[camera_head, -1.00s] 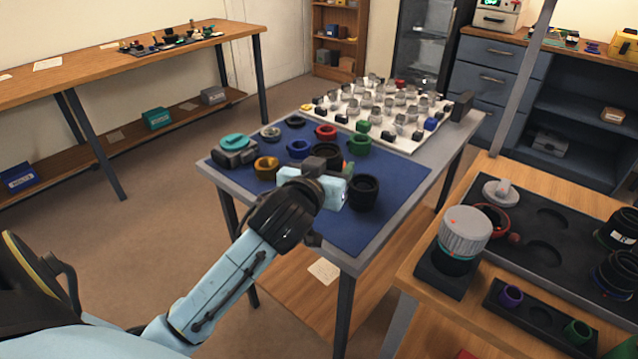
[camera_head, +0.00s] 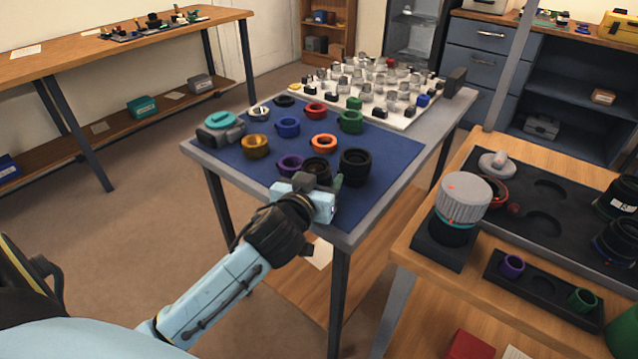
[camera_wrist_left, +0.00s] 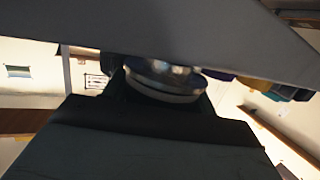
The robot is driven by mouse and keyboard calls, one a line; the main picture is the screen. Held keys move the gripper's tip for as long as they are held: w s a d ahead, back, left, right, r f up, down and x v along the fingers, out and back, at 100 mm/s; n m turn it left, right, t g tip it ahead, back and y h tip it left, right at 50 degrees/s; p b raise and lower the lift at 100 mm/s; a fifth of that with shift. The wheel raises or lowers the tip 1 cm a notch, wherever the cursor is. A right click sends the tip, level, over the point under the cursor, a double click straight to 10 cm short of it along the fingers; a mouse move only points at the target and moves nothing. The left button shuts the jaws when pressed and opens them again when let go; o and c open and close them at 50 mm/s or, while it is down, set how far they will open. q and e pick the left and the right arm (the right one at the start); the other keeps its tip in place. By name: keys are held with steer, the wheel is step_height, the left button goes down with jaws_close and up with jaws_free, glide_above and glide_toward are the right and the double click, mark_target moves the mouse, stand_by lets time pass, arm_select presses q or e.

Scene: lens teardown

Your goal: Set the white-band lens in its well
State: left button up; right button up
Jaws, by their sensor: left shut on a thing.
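My left gripper (camera_head: 317,188) is over the near edge of the blue-matted table, shut on a dark round lens (camera_head: 317,168) that shows just behind it. In the left wrist view the held lens (camera_wrist_left: 165,82) sits between the dark fingers and shows a pale band around its rim. The fingers hide much of it. A black tray (camera_head: 590,240) with round empty wells (camera_head: 545,222) lies on the wooden bench at right. I cannot tell which well belongs to the white-band lens. My right gripper is not in view.
A black lens (camera_head: 355,166) stands close right of the held lens. Purple (camera_head: 290,165) and orange (camera_head: 323,143) rings and several others sit on the blue mat (camera_head: 390,150). A grey-topped lens barrel (camera_head: 463,200) stands at the wooden bench's left side. A floor gap separates table and bench.

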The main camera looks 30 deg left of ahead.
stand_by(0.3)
arm_select(q)
steer(key=o, duration=0.7)
steer(key=shift+f, duration=0.15)
steer(key=o, duration=0.5)
steer(key=shift+c, duration=0.2)
